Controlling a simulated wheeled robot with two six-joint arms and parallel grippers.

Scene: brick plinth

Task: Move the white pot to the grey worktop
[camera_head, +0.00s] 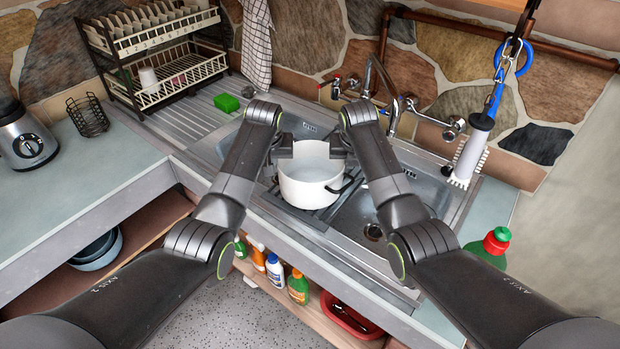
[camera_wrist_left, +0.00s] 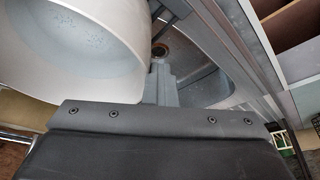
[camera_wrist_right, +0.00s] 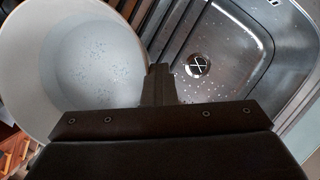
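The white pot (camera_head: 308,188) is upright at the sink, between the two basins, with a black handle at its right front. Whether it rests there or is held up, I cannot tell. My left gripper (camera_head: 284,150) is at its rear left rim and my right gripper (camera_head: 338,150) at its rear right rim. In both wrist views, the fingers look closed together just beside the pot's wall, also seen in the left wrist view (camera_wrist_left: 75,50) and right wrist view (camera_wrist_right: 75,65). Contact is unclear. The grey worktop (camera_head: 60,195) is at the left.
A blender (camera_head: 25,140) and wire basket (camera_head: 88,116) stand at the worktop's back; its front is clear. A dish rack (camera_head: 160,55) and green sponge (camera_head: 226,103) are left of the sink. The tap (camera_head: 385,80) rises behind. A green bottle (camera_head: 490,248) stands right.

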